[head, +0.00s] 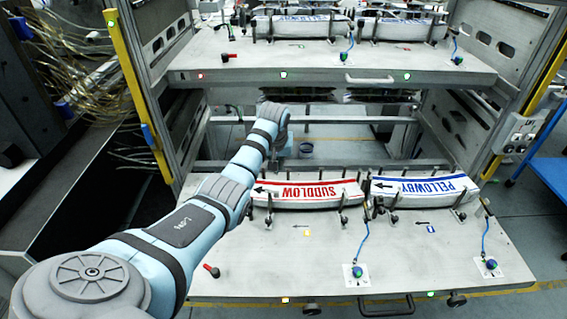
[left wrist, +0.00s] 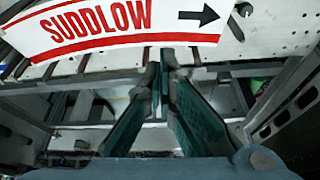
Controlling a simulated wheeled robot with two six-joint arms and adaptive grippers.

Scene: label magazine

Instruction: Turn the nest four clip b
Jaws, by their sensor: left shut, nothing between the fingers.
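My left gripper (left wrist: 161,68) is shut and empty in the left wrist view, its fingertips close to the back edge of the red-and-white SUDDLOW label (left wrist: 95,25). In the head view my left arm reaches behind that label (head: 310,193), and the fingers are mostly hidden. Dark clips stand along the front of the label, one at its left end (head: 268,221) and one near its right end (head: 343,219). A clip also shows in the left wrist view (left wrist: 243,9), beyond the arrow. No mark shows which clip is nest four clip b. My right gripper is not in view.
The blue PELLOWBY label (head: 425,188) lies to the right on the same lower shelf (head: 260,270). Tethered blue-green knobs (head: 357,271) and a red-handled lever (head: 212,270) stand on its front. An upper shelf (head: 300,62) with more labels hangs above, with open space between.

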